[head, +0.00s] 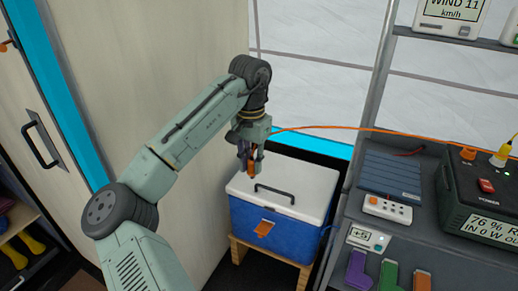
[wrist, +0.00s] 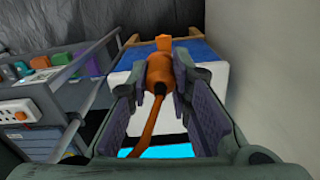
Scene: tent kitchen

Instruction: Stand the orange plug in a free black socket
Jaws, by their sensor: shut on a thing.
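My gripper (head: 250,160) hangs above the white-lidded cooler, pointing down. In the wrist view, my gripper (wrist: 172,82) is shut on the orange plug (wrist: 160,72), with a dark finger on each side. The plug (head: 252,167) shows as a small orange piece between the fingers in the head view. Its orange cord (head: 350,129) runs off to the right towards the power box. The black power box (head: 478,205) stands on the grey shelf at the right, with an orange fitting and a yellow plug (head: 500,158) on top. I cannot make out a free black socket.
The blue cooler (head: 265,217) stands on a wooden stand, its black handle up. A solar panel (head: 390,177), a white outlet strip (head: 387,207) and a small display (head: 366,239) lie on the grey shelf. A pale wall panel (head: 165,80) is behind my arm.

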